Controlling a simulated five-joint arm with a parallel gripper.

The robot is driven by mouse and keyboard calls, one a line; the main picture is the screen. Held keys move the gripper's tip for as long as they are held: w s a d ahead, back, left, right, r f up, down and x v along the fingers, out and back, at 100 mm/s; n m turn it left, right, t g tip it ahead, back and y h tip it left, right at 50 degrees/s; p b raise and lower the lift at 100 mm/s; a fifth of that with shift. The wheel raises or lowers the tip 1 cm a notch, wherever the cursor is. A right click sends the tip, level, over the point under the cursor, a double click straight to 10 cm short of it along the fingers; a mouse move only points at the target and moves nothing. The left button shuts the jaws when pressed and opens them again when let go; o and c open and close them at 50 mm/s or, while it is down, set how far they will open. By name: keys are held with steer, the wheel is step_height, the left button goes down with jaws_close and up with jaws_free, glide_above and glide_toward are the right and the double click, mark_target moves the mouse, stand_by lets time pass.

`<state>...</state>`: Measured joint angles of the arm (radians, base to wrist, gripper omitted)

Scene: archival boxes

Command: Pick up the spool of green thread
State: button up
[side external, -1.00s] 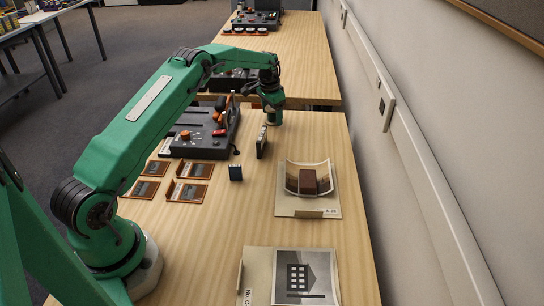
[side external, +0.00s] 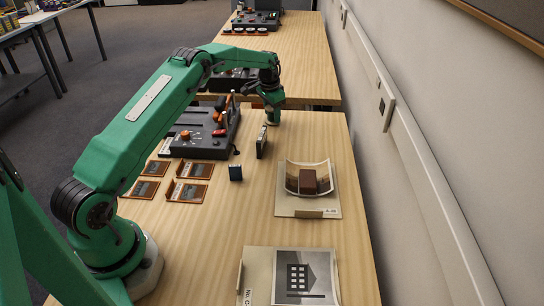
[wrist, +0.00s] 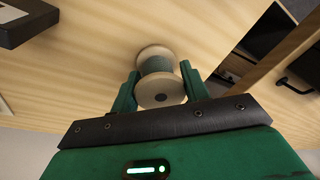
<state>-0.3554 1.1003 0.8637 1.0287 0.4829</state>
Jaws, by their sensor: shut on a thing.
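The spool of green thread (wrist: 158,64) shows in the wrist view, with pale round ends and muted green thread wound between them. My gripper (wrist: 160,88) has one green finger on each side of the spool and is shut on it. The spool's near end faces the camera and shows a dark centre hole. In the side external view my gripper (side external: 272,118) points down at the far end of the near table. The spool is too small and too hidden there to make out clearly.
A dark control box (side external: 205,133) with orange and red knobs stands left of my gripper.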

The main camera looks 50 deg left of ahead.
steer(key=shift+r, duration=0.65)
step_height(320, 180, up, 3)
steer(key=shift+f, duration=0.1)
steer(key=s+d+r, duration=0.2)
steer(key=d+r, duration=0.4)
steer(key=d, duration=0.5)
steer(key=shift+d+r, duration=0.25)
steer(key=shift+r, duration=0.15)
